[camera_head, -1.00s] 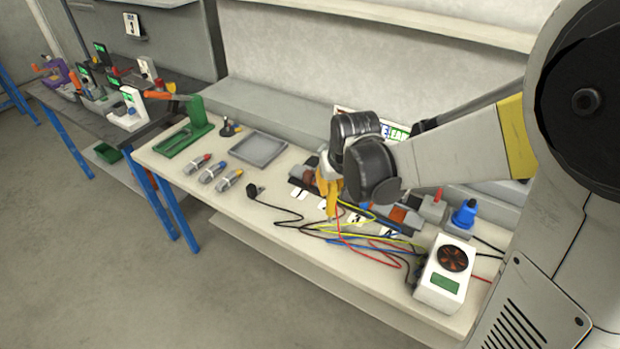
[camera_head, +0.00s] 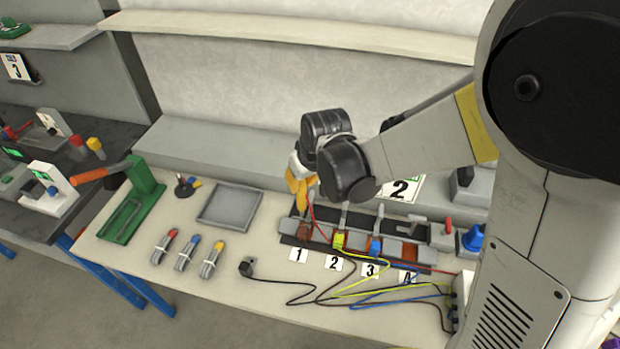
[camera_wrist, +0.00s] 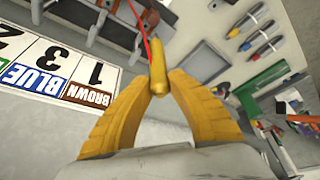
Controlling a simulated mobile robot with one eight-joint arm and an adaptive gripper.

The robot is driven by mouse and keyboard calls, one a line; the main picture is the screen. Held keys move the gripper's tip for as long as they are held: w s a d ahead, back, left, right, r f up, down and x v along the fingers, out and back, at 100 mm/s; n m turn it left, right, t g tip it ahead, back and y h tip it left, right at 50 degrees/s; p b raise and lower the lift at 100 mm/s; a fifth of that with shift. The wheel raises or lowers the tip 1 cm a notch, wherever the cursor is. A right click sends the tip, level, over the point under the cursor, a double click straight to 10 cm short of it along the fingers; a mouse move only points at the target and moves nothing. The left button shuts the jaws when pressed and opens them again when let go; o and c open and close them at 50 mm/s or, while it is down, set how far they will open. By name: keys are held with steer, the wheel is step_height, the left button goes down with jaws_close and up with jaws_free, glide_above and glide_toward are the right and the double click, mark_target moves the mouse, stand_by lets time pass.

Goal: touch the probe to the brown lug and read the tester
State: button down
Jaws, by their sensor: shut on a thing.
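My gripper (camera_head: 297,182) is shut on a slim yellow probe (camera_wrist: 157,66) with a red lead rising from its end. The gripper is above the left end of the terminal block (camera_head: 323,240), and the probe looks clear of it. Numbered cards 1 to 4 stand in front of the block. A brown piece (camera_head: 304,231) sits behind card 1; whether it is the brown lug I cannot tell. A yellow lug (camera_head: 339,239) is behind card 2 and a blue lug (camera_head: 375,246) behind card 3.
A label card (camera_wrist: 62,66) reads BROWN 1 and BLUE 3. Loose cables and a black plug (camera_head: 248,267) lie in front of the block. A grey tray (camera_head: 229,208), several capped tubes (camera_head: 186,254) and a green crimping stand (camera_head: 132,205) are to the left.

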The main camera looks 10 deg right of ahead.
mark_target(304, 198)
steer(key=shift+s+d, duration=0.1)
steer(key=shift+s, duration=0.1)
step_height(304, 198, down, 6)
steer(key=b, duration=0.5)
steer(key=shift+r, duration=0.1)
steer(key=shift+f+b, duration=0.65)
steer(key=shift+b, duration=0.25)
stand_by(0.7)
stand_by(0.6)
steer(key=shift+r+p, duration=2.2)
steer(key=shift+r, duration=0.9)
steer(key=shift+f, duration=0.1)
